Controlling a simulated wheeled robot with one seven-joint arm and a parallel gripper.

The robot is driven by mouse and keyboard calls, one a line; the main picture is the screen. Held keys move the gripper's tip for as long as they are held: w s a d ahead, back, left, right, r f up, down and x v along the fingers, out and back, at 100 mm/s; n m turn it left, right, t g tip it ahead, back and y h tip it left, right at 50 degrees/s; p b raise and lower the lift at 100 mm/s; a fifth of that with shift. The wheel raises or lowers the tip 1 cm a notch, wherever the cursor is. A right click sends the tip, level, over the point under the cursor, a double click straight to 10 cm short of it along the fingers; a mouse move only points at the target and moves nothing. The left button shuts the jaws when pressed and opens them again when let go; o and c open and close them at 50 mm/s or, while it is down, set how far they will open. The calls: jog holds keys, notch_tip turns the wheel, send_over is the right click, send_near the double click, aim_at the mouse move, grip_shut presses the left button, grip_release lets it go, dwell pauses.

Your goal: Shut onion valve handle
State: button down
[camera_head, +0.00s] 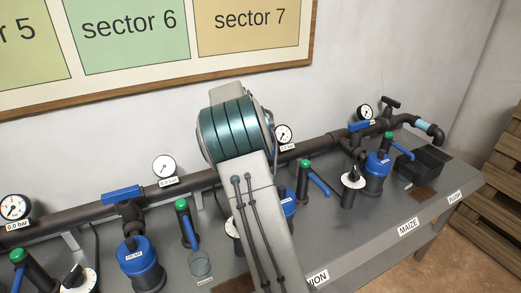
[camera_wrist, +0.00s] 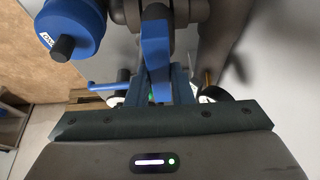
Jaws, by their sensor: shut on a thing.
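In the wrist view a blue valve handle (camera_wrist: 155,62) hangs from a dark pipe fitting and reaches down between the jaws of my gripper (camera_wrist: 158,92). My gripper is shut on this handle. The fingertips are partly hidden behind the gripper's own front edge. In the head view my arm covers the gripper and the handle. The onion label (camera_head: 318,278) shows partly at the bench's front edge, its left end hidden by my arm.
A blue filter (camera_wrist: 72,28) is at upper left in the wrist view. In the head view, other blue handles (camera_head: 122,195) (camera_head: 360,126) sit on the long pipe left and right of my arm. A green-topped valve (camera_head: 305,172) stands close to my arm.

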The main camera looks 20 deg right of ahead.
jog(key=c, duration=1.3)
grip_release()
jog(key=v, duration=1.4)
notch_tip(320, 180, up, 3)
jog(key=p, duration=0.3)
jog(key=shift+f, duration=0.1)
